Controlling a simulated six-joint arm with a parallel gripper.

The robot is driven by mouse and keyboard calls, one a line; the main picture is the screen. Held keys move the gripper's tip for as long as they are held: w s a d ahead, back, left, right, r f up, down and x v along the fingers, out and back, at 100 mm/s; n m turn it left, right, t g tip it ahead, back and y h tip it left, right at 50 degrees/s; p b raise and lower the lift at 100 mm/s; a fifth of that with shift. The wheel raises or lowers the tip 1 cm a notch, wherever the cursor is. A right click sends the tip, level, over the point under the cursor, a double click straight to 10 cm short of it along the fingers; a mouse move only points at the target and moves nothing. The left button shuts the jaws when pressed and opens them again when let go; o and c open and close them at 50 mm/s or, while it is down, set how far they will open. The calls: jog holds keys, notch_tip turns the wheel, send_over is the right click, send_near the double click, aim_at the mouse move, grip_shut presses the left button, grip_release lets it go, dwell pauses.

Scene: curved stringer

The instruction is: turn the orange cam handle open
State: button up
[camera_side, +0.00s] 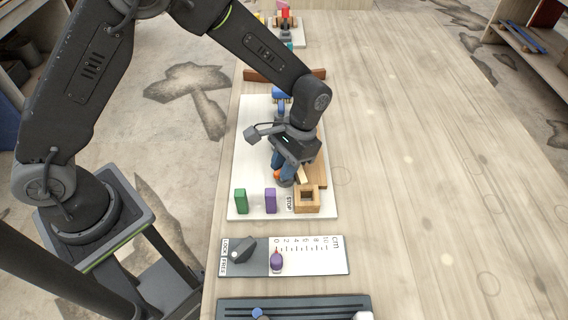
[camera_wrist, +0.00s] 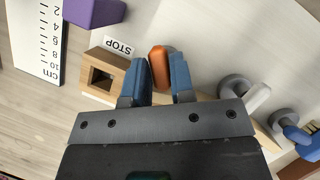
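The orange cam handle (camera_wrist: 160,52) shows in the wrist view between the tips of my two blue fingers. My gripper (camera_side: 281,176) points down over the white board (camera_side: 257,120), beside the wooden block with a square hole (camera_side: 306,199). The fingers stand a little apart, one on each side of the handle. Whether both press on it cannot be told. The handle's lower part is hidden by the fingers, and in the side view my gripper hides most of it. A STOP label (camera_wrist: 118,46) lies left of the handle in the wrist view.
A green block (camera_side: 240,200) and a purple block (camera_side: 270,200) stand at the board's near end. Closer lies a cm scale panel (camera_side: 320,256) with a dark knob (camera_side: 243,250). A blue part (camera_side: 281,93) is behind my gripper. The table's right side is clear.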

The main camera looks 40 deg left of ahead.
grip_shut()
jog(key=n+h, duration=0.2)
jog(key=n, duration=0.3)
jog(key=shift+a+n, duration=0.1)
jog(key=shift+n, duration=0.3)
jog(key=n+h, duration=0.1)
jog(key=n, duration=0.1)
jog(key=n+t+h, duration=0.1)
jog(key=n, duration=0.2)
dwell(0.6)
jog(key=shift+o, duration=2.2)
grip_release()
